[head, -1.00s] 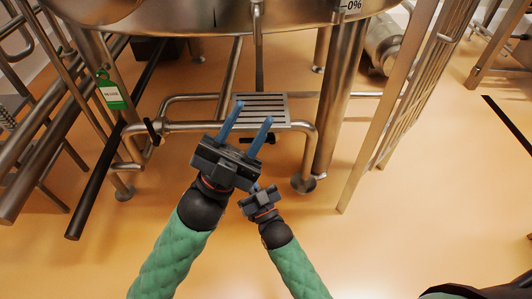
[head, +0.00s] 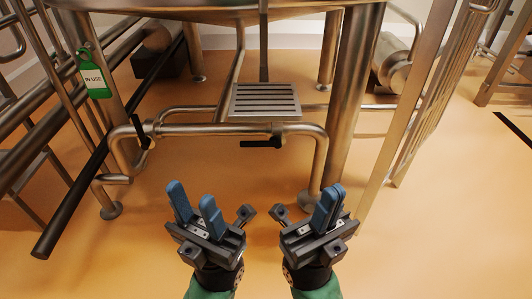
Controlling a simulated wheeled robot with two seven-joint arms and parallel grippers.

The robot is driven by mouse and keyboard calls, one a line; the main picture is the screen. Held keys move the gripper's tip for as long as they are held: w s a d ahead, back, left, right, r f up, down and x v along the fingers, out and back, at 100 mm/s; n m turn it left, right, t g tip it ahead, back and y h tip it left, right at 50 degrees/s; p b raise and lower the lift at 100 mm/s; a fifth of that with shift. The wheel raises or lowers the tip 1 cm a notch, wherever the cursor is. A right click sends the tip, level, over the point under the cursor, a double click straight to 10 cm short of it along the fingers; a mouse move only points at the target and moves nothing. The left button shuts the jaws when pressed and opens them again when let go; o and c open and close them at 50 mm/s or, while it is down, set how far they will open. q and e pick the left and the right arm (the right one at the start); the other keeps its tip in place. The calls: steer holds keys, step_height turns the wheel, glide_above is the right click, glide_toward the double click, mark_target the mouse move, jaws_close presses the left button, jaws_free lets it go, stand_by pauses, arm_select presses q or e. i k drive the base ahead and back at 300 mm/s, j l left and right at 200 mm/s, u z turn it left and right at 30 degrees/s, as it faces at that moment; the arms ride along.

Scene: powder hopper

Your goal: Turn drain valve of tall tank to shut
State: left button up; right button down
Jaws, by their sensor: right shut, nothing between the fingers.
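The underside of the tall tank (head: 200,12) shows at the top, on metal legs. A horizontal metal pipe (head: 200,131) runs below it. A black valve handle (head: 262,143) lies roughly along this pipe, just under a slotted metal plate (head: 264,101). Another black handle (head: 143,135) stands steeply at the pipe's left end. I cannot tell for sure which one is the drain valve. My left gripper (head: 193,201) is open and empty, its blue fingers apart, in front of and below the pipe. My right gripper (head: 328,205) is shut and empty, below the pipe's right bend. Neither touches a handle.
A green "IN USE" tag (head: 95,82) hangs at the left. A black bar (head: 75,200) slants across the left side. A tank leg (head: 357,90) and metal rails (head: 410,110) stand at the right. Orange floor (head: 440,230) is open at the lower right.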

mark_target(277, 143)
steer(key=j+z, duration=0.1)
steer(key=z, duration=0.2)
steer(key=j+z, duration=0.1)
steer(key=z, duration=0.25)
steer(key=j+z, duration=0.2)
steer(key=j, duration=0.55)
steer(key=k+j+z, duration=0.15)
steer(key=j, duration=0.55)
steer(key=j+z, duration=0.2)
steer(key=j, duration=0.55)
